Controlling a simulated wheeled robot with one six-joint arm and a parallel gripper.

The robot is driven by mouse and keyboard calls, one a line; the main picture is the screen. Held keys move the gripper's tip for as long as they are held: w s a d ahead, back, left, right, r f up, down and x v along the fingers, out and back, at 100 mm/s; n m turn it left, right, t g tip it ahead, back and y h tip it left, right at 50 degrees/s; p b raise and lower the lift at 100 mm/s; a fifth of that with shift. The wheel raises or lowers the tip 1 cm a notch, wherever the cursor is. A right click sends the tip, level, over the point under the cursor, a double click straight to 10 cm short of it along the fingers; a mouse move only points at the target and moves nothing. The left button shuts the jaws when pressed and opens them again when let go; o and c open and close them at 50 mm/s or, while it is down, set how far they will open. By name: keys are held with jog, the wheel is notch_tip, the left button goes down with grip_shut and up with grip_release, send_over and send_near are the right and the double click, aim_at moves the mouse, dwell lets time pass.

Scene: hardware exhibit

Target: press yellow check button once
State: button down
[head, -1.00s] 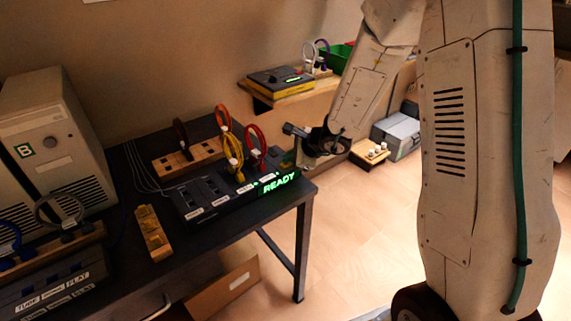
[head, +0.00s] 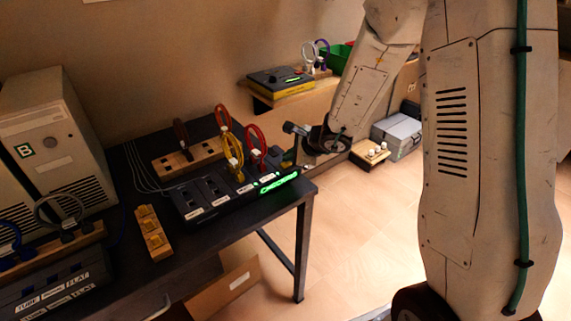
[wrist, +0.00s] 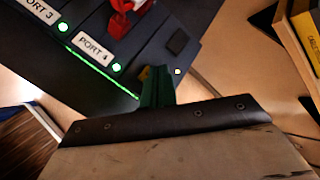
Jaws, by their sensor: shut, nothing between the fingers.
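The dark port panel (head: 215,200) lies on the table with yellow and red cable loops plugged into it. Its green lit display (head: 278,181) faces front, its text too blurred to read. In the wrist view the panel (wrist: 95,18) shows PORT 3 and PORT 4 labels with green lights. A dark square (wrist: 178,42) and a small white light (wrist: 177,71) sit near its end. My gripper (wrist: 157,72) is shut and empty, its fingertips over the panel's end edge; contact cannot be told.
A beige computer case (head: 50,140) stands at the left of the table (head: 225,238). A yellow block (head: 153,232) and a wooden cable holder (head: 190,158) lie by the panel. A wall shelf (head: 285,97) holds another device behind my arm.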

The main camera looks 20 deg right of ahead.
aim_at(289, 165)
jog(key=shift+r, duration=0.35)
jog(key=shift+r, duration=2.5)
